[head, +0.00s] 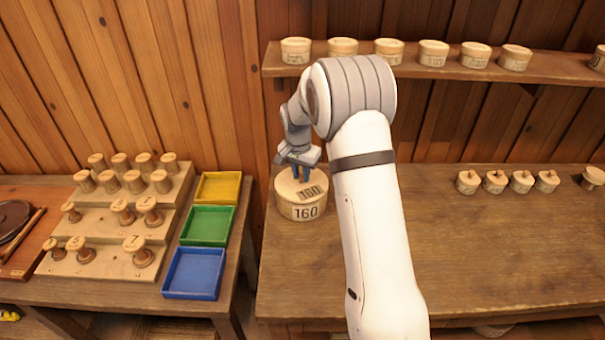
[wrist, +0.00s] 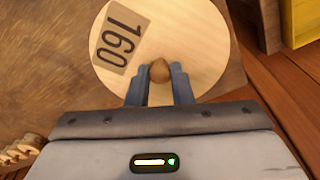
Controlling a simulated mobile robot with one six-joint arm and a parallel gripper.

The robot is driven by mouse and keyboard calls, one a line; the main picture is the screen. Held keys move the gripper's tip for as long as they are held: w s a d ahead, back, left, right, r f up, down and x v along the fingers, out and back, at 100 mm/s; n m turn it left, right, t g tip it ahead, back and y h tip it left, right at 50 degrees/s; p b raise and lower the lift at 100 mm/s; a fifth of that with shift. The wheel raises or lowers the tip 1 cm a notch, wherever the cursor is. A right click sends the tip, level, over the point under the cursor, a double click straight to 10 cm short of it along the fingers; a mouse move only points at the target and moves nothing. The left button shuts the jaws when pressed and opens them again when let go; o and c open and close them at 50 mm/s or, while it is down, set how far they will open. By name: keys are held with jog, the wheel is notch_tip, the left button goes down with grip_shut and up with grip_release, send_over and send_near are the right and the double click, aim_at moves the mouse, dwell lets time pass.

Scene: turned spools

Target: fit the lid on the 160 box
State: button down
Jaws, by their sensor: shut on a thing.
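The 160 box (head: 306,211) is a round wooden box with "160" on its front, standing at the left end of the workbench. Its round lid (head: 289,188), also marked 160, sits at the top of the box in the head view; I cannot tell whether it is fully seated. In the wrist view the lid (wrist: 195,35) shows from above, with a small brown knob (wrist: 159,71) near its middle. My gripper (head: 302,176) is shut on the knob, with one blue finger on each side; it also shows in the wrist view (wrist: 159,84).
A shelf (head: 420,70) above the bench holds several round boxes. Several small lidded pieces (head: 494,182) stand at the bench's right. On the left table are a stepped rack (head: 105,262) of spools and yellow (head: 217,187), green (head: 207,225) and blue (head: 194,273) trays. The bench's middle right is clear.

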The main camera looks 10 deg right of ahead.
jog(key=shift+f+b, duration=0.2)
jog(key=shift+b, duration=0.1)
dwell(0.6)
jog(key=c, duration=0.8)
grip_release()
jog(key=shift+r, duration=0.25)
jog(key=shift+r+p, duration=0.35)
jog(key=shift+r, duration=0.05)
jog(key=shift+r, duration=0.2)
